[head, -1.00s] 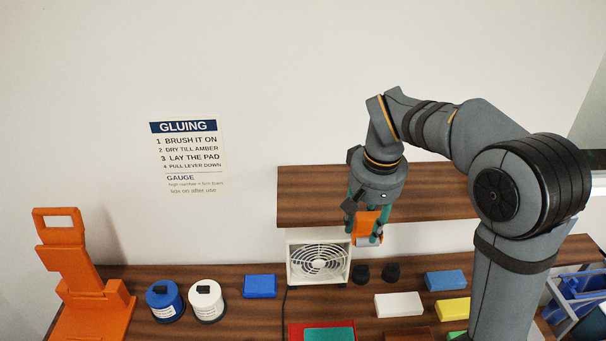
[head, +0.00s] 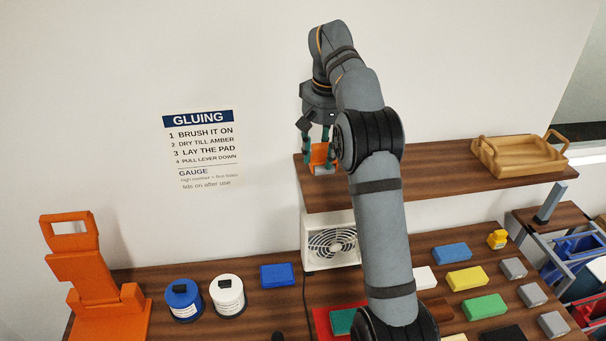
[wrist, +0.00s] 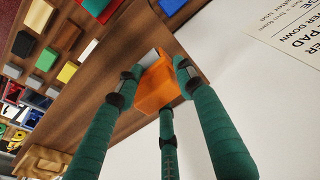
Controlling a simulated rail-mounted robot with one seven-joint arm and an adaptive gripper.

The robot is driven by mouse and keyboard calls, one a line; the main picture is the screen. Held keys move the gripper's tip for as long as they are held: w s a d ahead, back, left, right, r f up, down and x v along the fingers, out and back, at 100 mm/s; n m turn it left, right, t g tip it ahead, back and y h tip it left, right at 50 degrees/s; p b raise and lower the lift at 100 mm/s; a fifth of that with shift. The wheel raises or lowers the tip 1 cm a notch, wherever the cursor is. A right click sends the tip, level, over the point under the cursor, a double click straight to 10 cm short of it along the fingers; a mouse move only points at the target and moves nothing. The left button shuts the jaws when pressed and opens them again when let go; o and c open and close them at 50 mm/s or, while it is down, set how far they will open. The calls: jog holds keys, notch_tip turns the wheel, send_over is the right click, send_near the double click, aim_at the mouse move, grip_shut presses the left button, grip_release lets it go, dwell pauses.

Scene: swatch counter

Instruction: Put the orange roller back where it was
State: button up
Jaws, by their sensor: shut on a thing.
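The orange roller (head: 318,154) hangs from my gripper (head: 319,150) at the left end of the raised wooden shelf (head: 430,175) in the head view. Its lower end is light grey. In the wrist view the roller's orange body (wrist: 156,90) sits between the green fingers of my gripper (wrist: 158,78), which are shut on it. I cannot tell whether the roller touches the shelf or is held above it.
A wooden tray (head: 520,158) stands at the shelf's right end; the shelf between shows bare. Below are a white fan (head: 331,243), a blue pot (head: 183,300), a white pot (head: 228,297), coloured blocks and an orange press (head: 95,275). My arm hides part of the counter.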

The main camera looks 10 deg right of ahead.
aim_at(324, 172)
jog(key=f, duration=0.2)
jog(key=d+f, duration=0.1)
jog(key=shift+d+f, duration=0.15)
jog(key=shift+f, duration=0.25)
jog(key=shift+a+f, duration=0.2)
jog(key=shift+f, duration=0.15)
jog(key=shift+d, duration=0.1)
jog(key=shift+d, duration=0.15)
jog(key=shift+a+f+b, duration=0.2)
jog(key=shift+f+b, duration=0.1)
jog(key=shift+f, duration=0.1)
jog(key=shift+s+f, duration=0.25)
jog(key=o, duration=0.9)
jog(key=shift+f, duration=0.1)
jog(key=o, duration=0.4)
jog(key=shift+w+d, duration=0.1)
jog(key=shift+w, duration=0.1)
